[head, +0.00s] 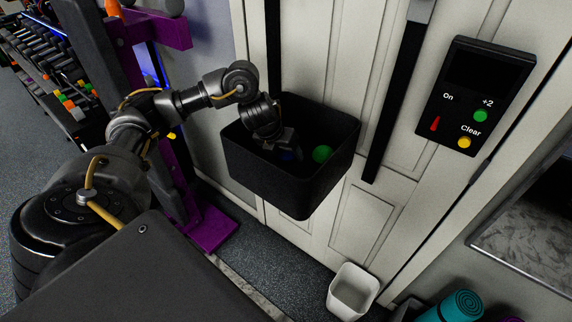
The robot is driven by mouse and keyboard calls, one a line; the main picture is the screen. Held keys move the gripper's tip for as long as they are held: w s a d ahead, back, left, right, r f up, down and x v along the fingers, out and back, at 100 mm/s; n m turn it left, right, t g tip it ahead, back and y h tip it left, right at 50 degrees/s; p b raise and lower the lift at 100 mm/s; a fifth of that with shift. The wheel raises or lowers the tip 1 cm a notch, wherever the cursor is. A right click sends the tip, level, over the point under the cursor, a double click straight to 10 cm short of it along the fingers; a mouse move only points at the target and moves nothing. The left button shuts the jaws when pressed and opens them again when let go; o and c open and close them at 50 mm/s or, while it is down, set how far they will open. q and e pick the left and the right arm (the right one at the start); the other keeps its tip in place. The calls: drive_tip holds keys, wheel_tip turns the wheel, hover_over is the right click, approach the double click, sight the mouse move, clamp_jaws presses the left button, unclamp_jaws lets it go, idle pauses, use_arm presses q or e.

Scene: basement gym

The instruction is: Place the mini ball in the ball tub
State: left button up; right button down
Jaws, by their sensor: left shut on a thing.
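The ball tub (305,190) is a black open bin hung against the white door. My left gripper (286,150) reaches down inside it, below the rim. It is shut on a dark blue ball (287,156), which shows only partly at the fingertips in the shadow. Whether the blue ball touches the tub's floor cannot be told. My right gripper is out of view.
A black panel (483,95) with buttons is on the door at right. A white bin (352,291) stands on the floor below. A purple rack (205,225) stands left of the tub. A rolled teal mat (457,307) is at bottom right.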

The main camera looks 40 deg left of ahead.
sight(285, 162)
use_arm(q)
drive_tip(key=shift+s+f+b, duration=0.15)
drive_tip(key=shift+f+b, duration=0.3)
drive_tip(key=shift+f, duration=1.6)
drive_tip(key=shift+f, duration=0.15)
drive_tip(key=o, duration=1)
drive_tip(key=shift+c, duration=0.2)
drive_tip(key=shift+r, duration=0.25)
drive_tip(key=p+v, duration=0.3)
drive_tip(key=v, duration=0.9)
